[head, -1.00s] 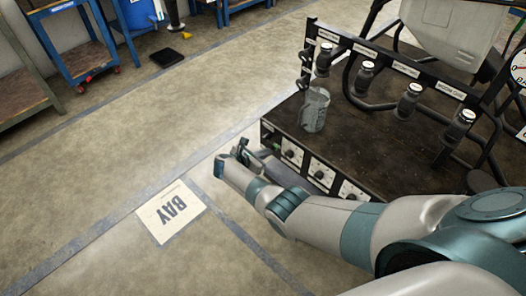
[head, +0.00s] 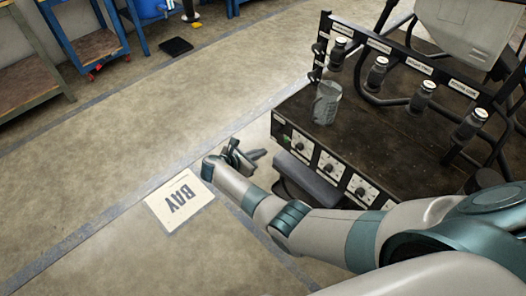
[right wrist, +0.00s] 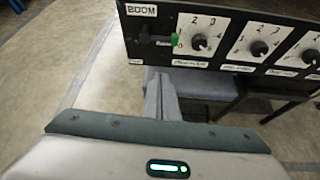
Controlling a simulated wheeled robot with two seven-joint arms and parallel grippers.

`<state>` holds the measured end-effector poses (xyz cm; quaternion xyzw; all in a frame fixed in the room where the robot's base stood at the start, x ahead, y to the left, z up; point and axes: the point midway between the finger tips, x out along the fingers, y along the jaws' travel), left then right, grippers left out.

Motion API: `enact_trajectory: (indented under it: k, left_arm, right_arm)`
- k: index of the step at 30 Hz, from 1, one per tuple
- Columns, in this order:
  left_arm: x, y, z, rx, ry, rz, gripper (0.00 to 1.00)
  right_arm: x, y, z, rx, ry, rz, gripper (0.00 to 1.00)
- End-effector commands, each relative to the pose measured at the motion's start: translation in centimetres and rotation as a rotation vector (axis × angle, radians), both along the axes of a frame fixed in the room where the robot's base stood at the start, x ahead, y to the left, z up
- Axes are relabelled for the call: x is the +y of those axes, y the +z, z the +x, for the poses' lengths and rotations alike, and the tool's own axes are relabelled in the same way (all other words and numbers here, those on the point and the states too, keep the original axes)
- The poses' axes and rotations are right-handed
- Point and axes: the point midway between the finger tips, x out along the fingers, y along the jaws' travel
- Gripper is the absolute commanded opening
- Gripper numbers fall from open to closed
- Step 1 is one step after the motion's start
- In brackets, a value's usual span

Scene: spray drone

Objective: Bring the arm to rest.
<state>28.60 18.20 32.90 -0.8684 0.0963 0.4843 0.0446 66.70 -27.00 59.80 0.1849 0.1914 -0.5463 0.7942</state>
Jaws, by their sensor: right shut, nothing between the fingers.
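My right arm reaches in from the lower right in the head view. Its gripper (head: 256,154) is beside the left end of the black control panel (head: 327,165), a little outside its front face. The gripper is shut and empty. In the right wrist view the shut fingers (right wrist: 161,97) stand below the panel's BOOM end (right wrist: 142,28), beneath a dark lever with a green tip (right wrist: 174,40). They look apart from the panel. My left gripper is not in view.
A grey jug (head: 326,103) stands on the dark deck behind the panel. Several capped bottles (head: 377,71) hang on the labelled rack. A BAY sign (head: 180,199) lies on the floor. Open floor lies left of the gripper; blue carts (head: 88,45) stand farther back.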

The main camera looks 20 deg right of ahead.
Motion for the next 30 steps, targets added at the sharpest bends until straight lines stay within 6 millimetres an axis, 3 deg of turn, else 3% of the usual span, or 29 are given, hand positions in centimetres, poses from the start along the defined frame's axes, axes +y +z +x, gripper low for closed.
enact_trajectory:
  k: [15,20,26,30]
  left_arm:
    - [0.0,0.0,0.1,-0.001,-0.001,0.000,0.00]
    - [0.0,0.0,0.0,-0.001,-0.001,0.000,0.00]
    - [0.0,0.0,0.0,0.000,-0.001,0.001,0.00]
    - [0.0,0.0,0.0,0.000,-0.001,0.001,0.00]
  right_arm:
    - [0.0,0.0,0.0,-0.001,0.000,0.001,0.00]
    - [0.2,-1.4,-0.7,-0.009,-0.001,0.036,0.00]
    - [1.1,-7.2,-4.0,-0.066,-0.030,0.207,0.00]
    - [2.5,-13.5,-8.6,-0.139,-0.099,0.423,0.00]
